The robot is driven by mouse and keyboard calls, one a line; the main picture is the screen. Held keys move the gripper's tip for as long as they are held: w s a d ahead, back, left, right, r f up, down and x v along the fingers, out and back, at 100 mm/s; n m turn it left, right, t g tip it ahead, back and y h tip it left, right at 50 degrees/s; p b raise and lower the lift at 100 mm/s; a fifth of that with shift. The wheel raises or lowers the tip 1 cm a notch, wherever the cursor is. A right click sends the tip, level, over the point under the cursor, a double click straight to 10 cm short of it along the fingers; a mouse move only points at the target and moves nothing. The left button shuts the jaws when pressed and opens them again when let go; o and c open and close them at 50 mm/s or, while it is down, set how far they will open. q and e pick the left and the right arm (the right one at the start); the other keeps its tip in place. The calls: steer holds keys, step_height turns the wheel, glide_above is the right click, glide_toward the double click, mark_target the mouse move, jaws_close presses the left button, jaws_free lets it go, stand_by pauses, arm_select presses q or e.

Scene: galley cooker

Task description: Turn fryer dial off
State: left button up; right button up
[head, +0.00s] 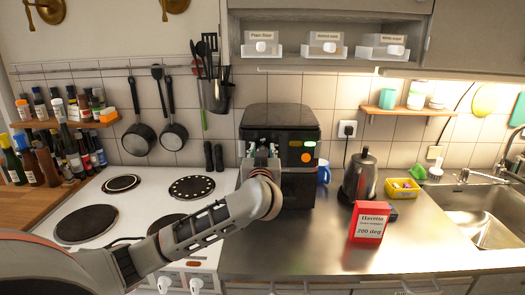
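The fryer (300,122) is a black box-shaped appliance standing on the steel worktop against the tiled wall. My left arm reaches in from the lower left. My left gripper (262,148) is in front of the left and middle part of the fryer's front, seen from behind. Its fingertips are small and partly hidden, so its opening and any contact are unclear. My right gripper is out of view.
A white hob (137,208) with dark plates lies left of the fryer. A shelf cabinet (335,73) hangs above. The front worktop is clear.

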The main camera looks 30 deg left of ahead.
arm_select(q)
steer(key=shift+w, duration=0.1)
jaws_close()
